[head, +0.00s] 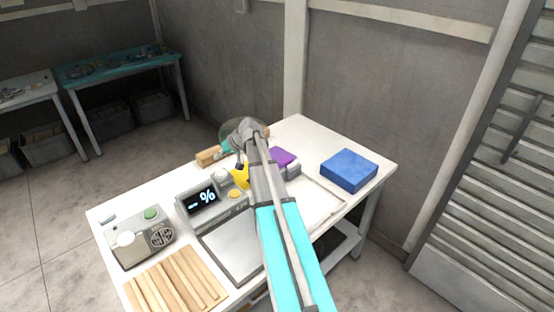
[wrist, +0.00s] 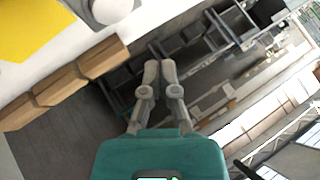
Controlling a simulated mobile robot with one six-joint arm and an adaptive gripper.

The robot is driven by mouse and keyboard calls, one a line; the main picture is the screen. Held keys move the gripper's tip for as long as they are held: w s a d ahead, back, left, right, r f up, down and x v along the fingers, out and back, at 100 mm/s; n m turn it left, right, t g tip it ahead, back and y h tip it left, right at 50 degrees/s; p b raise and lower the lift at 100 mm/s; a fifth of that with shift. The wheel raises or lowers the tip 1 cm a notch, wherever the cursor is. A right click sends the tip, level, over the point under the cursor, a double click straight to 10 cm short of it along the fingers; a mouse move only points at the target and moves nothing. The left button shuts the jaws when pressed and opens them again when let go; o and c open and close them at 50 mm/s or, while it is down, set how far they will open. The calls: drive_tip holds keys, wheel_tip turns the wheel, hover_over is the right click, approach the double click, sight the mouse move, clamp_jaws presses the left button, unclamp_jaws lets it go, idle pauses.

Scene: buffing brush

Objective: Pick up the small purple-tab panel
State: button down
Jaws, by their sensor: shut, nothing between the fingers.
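The purple tab (head: 284,157) shows in the head view on the white table, just right of my arm. What lies under or beside it is partly hidden by my arm, so I cannot tell the panel's full outline. My gripper's fingers (wrist: 160,72) are together and empty in the wrist view. They point past the table edge toward the room, with no purple in that view. In the head view the fingers are mostly hidden behind my wrist, near the table's far left edge.
A blue box (head: 349,170) sits at the table's right. A display unit (head: 209,198), a device with a green button (head: 140,238) and wooden strips (head: 176,281) stand at the left and front. A wooden block (wrist: 68,82) and a yellow piece (wrist: 28,28) are near my gripper.

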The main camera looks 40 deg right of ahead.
drive_tip(key=c, duration=1)
unclamp_jaws()
drive_tip(key=shift+s+a, duration=0.1)
drive_tip(key=shift+a, duration=0.1)
drive_tip(key=o, duration=0.4)
drive_tip(key=shift+s+a+f+g, duration=0.15)
drive_tip(key=shift+s+a, duration=0.15)
drive_tip(key=shift+a, duration=0.3)
drive_tip(key=shift+s+a+f+g, duration=0.15)
drive_tip(key=shift+s+a, duration=0.1)
drive_tip(key=shift+a, duration=0.3)
drive_tip(key=s+a+f+g+h, duration=0.2)
drive_tip(key=s+a+g, duration=0.1)
drive_tip(key=s+a, duration=0.8)
drive_tip(key=s+a+f+n+g+h, duration=0.1)
drive_tip(key=s+a+f+g+h, duration=0.2)
drive_tip(key=s+a, duration=0.7)
drive_tip(key=s, duration=0.3)
drive_tip(key=shift+a+g+h, duration=0.3)
drive_tip(key=shift+a, duration=0.1)
drive_tip(key=shift+a, duration=0.1)
